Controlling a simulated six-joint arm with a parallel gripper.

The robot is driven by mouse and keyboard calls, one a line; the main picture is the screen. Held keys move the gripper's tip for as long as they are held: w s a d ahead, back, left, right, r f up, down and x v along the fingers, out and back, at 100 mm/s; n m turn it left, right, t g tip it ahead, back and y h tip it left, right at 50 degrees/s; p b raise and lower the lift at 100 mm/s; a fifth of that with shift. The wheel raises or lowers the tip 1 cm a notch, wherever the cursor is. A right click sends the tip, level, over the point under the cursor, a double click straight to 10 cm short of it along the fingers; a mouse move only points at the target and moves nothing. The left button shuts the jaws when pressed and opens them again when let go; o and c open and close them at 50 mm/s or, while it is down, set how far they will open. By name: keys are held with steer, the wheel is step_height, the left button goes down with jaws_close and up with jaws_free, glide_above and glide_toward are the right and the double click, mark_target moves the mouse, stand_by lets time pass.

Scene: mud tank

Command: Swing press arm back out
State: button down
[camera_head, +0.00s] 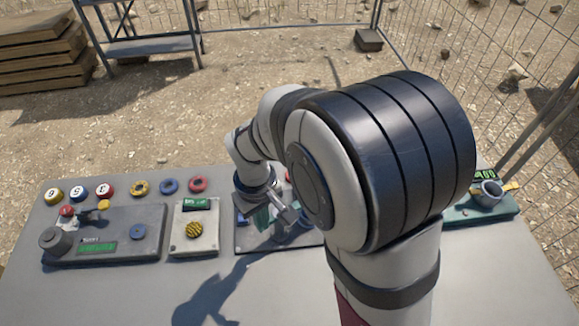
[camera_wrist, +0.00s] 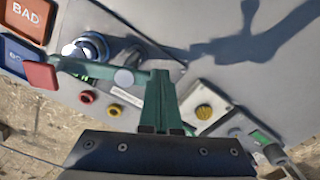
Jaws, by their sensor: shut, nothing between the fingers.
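The press stands on a dark base plate (camera_head: 250,243) at the middle of the table, partly hidden by my arm. In the wrist view, a green bar with a grey round cap (camera_wrist: 123,78), seemingly the press arm, runs leftward past a blue round pot (camera_wrist: 90,46). My gripper (camera_wrist: 160,78) has its green fingers together, with nothing between them. Their tips are right at the bar's right end; I cannot tell whether they touch it. In the head view my gripper (camera_head: 266,221) points down over the press plate.
A pad with a yellow knob (camera_head: 194,229) stands left of the press, and a grey console (camera_head: 105,235) farther left. Numbered balls and coloured rings (camera_head: 139,188) line the back edge. A mortar-like bowl (camera_head: 488,192) is at right. The front table is clear. Signed boxes show (camera_wrist: 28,18).

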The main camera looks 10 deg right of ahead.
steer(key=shift+w, duration=0.15)
steer(key=shift+w+a, duration=0.35)
steer(key=shift+w, duration=0.35)
stand_by(0.3)
steer(key=shift+w+a, duration=0.15)
steer(key=shift+w, duration=0.55)
step_height(320, 180, up, 7)
steer(key=shift+s+a, duration=0.15)
steer(key=shift+a, duration=0.15)
stand_by(0.9)
